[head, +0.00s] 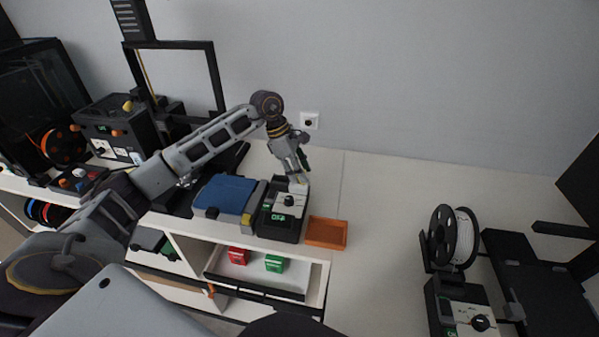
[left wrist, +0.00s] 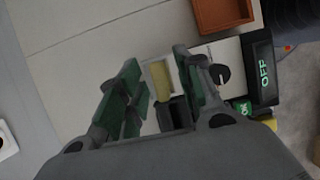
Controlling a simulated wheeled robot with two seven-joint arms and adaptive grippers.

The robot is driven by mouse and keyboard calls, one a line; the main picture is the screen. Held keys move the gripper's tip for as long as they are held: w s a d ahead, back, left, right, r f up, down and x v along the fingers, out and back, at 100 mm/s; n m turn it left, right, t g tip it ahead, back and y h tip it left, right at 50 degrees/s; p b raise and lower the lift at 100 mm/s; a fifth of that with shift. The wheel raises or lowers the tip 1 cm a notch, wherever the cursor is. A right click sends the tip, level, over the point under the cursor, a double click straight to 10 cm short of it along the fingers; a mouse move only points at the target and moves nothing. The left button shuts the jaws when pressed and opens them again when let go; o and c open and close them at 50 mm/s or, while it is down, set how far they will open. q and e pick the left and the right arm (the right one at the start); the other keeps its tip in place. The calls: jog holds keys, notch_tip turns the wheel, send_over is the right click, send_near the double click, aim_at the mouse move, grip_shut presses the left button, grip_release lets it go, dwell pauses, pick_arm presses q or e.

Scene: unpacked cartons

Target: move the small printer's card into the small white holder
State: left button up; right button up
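The small printer with a blue bed (head: 225,193) stands left of centre. Its dark control box (head: 280,212) has a pale panel with a knob and a green-lit screen, which reads OFF in the left wrist view (left wrist: 264,72). My left gripper (head: 300,170) points down just above the back of this box. In the left wrist view its green-padded fingers (left wrist: 160,88) are apart. A small pale and yellow piece (left wrist: 161,80) shows between them, beside a dark block; I cannot tell whether it is the card or whether a finger touches it. I cannot make out the white holder for certain.
An orange tray (head: 327,233) lies right of the control box. An open drawer below holds a red box (head: 238,256) and a green box (head: 275,263). A second printer with a spool (head: 466,238) stands at right. The counter between is clear.

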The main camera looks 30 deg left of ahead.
pick_arm(q)
jog(key=v, duration=1.1)
jog(key=shift+a+r, duration=0.2)
jog(key=shift+r, duration=0.05)
jog(key=shift+s+f, duration=0.1)
jog(key=shift+s, duration=0.05)
dwell(0.5)
